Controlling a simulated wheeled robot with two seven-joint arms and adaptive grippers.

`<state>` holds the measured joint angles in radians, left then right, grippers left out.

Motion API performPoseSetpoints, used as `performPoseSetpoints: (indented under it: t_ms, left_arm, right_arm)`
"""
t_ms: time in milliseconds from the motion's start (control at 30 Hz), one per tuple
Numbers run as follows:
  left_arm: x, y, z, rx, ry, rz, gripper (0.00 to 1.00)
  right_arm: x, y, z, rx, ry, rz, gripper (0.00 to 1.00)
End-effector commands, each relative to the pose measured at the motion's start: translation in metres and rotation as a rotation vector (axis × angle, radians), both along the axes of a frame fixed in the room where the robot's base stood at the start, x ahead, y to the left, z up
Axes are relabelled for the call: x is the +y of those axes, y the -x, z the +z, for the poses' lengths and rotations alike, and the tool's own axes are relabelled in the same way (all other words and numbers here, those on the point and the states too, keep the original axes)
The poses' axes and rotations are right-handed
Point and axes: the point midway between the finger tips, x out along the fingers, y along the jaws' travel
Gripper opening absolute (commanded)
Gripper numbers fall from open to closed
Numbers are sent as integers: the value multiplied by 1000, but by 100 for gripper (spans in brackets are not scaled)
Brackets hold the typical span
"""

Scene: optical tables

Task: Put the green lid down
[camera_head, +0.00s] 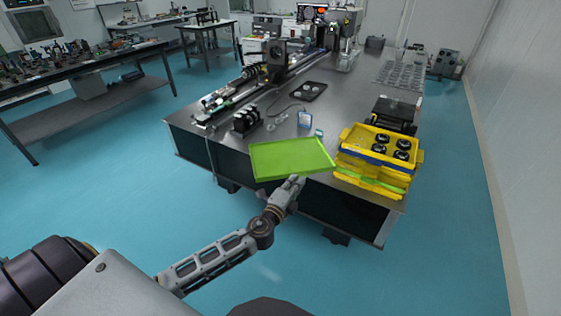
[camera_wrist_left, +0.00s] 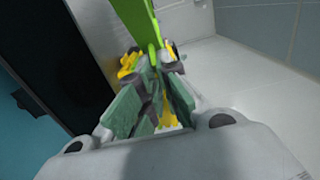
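The green lid (camera_head: 290,158) is a flat rectangular tray-like piece with a raised rim. In the head view it is at the near edge of the optical table, held roughly level; whether it touches the table top cannot be told. My left gripper (camera_head: 292,184) is shut on its near edge. In the left wrist view the fingers (camera_wrist_left: 150,105) close around the green lid (camera_wrist_left: 142,30), which shows edge-on. A stack of yellow crates (camera_head: 372,180) stands just right of the lid, with round black parts in the top one. My right gripper is not in view.
A black device (camera_head: 394,113) sits behind the crates. Bare table top lies around the middle.

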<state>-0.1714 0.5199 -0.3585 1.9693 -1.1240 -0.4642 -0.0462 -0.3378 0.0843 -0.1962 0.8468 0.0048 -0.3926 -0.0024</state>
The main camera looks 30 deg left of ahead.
Motion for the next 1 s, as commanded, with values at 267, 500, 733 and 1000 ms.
performPoseSetpoints:
  t_ms: [267, 500, 733, 1000]
  left_arm:
    - [11, -22, -20, -5, -3, -9, 0]
    - [21, -40, -33, -7, -3, -17, 0]
    - [32, -58, -43, -10, -3, -21, 0]
    - [46, -78, -52, -13, -4, -25, 0]
  right_arm:
    - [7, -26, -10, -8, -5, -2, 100]
    - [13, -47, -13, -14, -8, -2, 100]
    - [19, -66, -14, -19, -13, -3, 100]
    - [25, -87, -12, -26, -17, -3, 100]
